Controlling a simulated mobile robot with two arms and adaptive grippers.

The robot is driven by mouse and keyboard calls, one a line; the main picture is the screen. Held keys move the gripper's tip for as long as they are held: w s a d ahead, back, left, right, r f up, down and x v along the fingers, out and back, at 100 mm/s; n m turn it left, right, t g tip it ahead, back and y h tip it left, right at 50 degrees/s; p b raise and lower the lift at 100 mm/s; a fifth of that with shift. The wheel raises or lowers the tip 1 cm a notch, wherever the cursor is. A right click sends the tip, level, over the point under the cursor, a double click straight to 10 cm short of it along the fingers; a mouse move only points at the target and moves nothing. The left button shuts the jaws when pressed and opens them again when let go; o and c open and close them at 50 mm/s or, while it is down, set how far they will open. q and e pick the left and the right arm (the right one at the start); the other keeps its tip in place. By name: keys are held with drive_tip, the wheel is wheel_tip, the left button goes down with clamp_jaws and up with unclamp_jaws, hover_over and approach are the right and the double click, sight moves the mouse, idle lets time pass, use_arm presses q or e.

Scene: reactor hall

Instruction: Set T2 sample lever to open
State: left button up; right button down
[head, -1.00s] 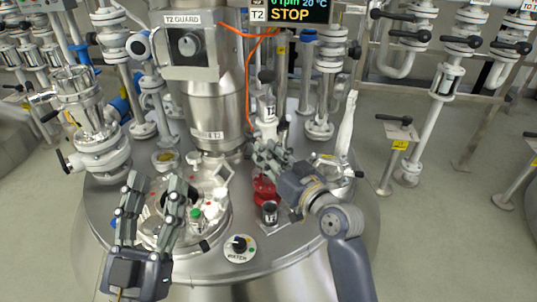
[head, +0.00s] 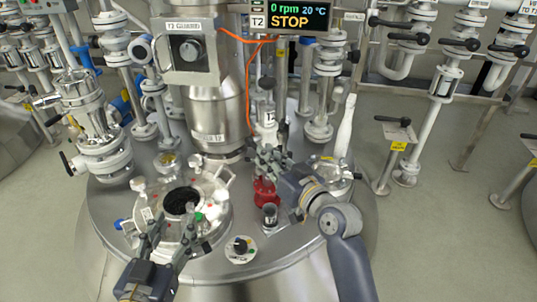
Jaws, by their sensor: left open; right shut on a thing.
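The T2 sample valve (head: 265,190) has a red body and stands on the steel vessel lid, below a white pipe labelled T2. A small dark cup (head: 270,212) stands just in front of it. My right gripper (head: 265,160) is shut at the top of this valve, on what appears to be the T2 sample lever. The fingers hide the lever, so its position cannot be told. My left gripper (head: 163,232) is open and empty over the front of the round open hatch (head: 212,212), left of the valve.
The display (head: 291,17) reads 0 rpm, 20 °C and STOP. The T2 guard box (head: 188,47) and steel column stand behind the hatch.

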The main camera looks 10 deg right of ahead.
drive_tip(key=shift+r+p, duration=0.3)
drive_tip(key=shift+p, duration=0.65)
drive_tip(key=r+g+p, duration=0.1)
drive_tip(key=p, duration=0.7)
drive_tip(key=shift+w+r+g+h, duration=0.15)
drive_tip(key=shift+r+g+h, duration=0.05)
drive_tip(key=shift+g+h, duration=0.2)
use_arm(q)
drive_tip(key=s+a+f+g+y, duration=0.1)
drive_tip(key=s+a+f+g, duration=0.2)
drive_tip(key=s+f+g, duration=0.4)
drive_tip(key=s+a+f+g+y, duration=0.2)
drive_tip(key=s+f+g, duration=0.4)
drive_tip(key=f, duration=1.3)
drive_tip(key=shift+s+a+f+n+g+y, duration=0.35)
drive_tip(key=shift+s+a, duration=0.35)
drive_tip(key=shift+s, duration=1)
use_arm(e)
drive_tip(key=shift+f, duration=0.1)
drive_tip(key=c, duration=1.6)
unclamp_jaws()
use_arm(q)
drive_tip(key=shift+r, duration=0.1)
use_arm(e)
drive_tip(key=v, duration=1.2)
